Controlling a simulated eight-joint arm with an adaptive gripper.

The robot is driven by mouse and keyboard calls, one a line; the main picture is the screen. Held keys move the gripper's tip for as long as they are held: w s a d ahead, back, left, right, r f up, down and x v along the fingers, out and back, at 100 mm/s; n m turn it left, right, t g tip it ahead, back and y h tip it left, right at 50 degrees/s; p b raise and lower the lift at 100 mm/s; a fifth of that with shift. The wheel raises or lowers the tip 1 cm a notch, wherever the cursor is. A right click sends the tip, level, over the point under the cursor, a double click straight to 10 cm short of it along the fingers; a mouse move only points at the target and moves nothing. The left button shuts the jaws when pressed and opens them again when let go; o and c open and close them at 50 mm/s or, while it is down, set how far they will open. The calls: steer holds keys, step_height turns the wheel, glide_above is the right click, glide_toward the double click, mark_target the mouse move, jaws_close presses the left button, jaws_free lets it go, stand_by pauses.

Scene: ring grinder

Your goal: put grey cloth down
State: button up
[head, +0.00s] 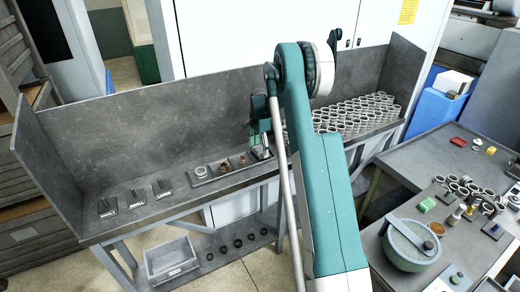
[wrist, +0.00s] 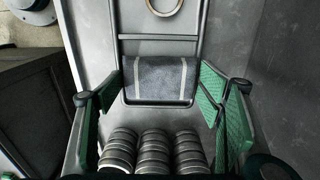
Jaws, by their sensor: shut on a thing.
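The grey cloth (wrist: 160,80), folded and marked with two pale stripes, is between the fingertips of my gripper (wrist: 160,72) in the wrist view. My gripper is shut on it. The cloth is in or just over the end compartment of a dark-rimmed tray (wrist: 158,37); I cannot tell whether it touches the tray floor. In the head view my gripper (head: 261,143) is low over the right end of this tray (head: 207,178) on the grey bench. The cloth is small and partly hidden there.
Many metal rings (head: 352,112) stand in rows right of the tray; ring stacks (wrist: 153,152) also show close by in the wrist view. Dark labelled blocks (head: 137,197) sit on the bench left. Bench walls (head: 150,123) rise behind. A side table (head: 450,220) holds a green bowl (head: 411,245).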

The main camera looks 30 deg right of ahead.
mark_target(260, 149)
steer(key=shift+f, duration=0.25)
steer(key=o, duration=1)
steer(key=shift+r, duration=0.2)
steer(key=shift+r+p, duration=0.5)
steer(key=shift+r, duration=0.25)
step_height(260, 149, up, 11)
steer(key=shift+r+b, duration=0.2)
steer(key=shift+b, duration=0.15)
steer(key=shift+a, duration=0.1)
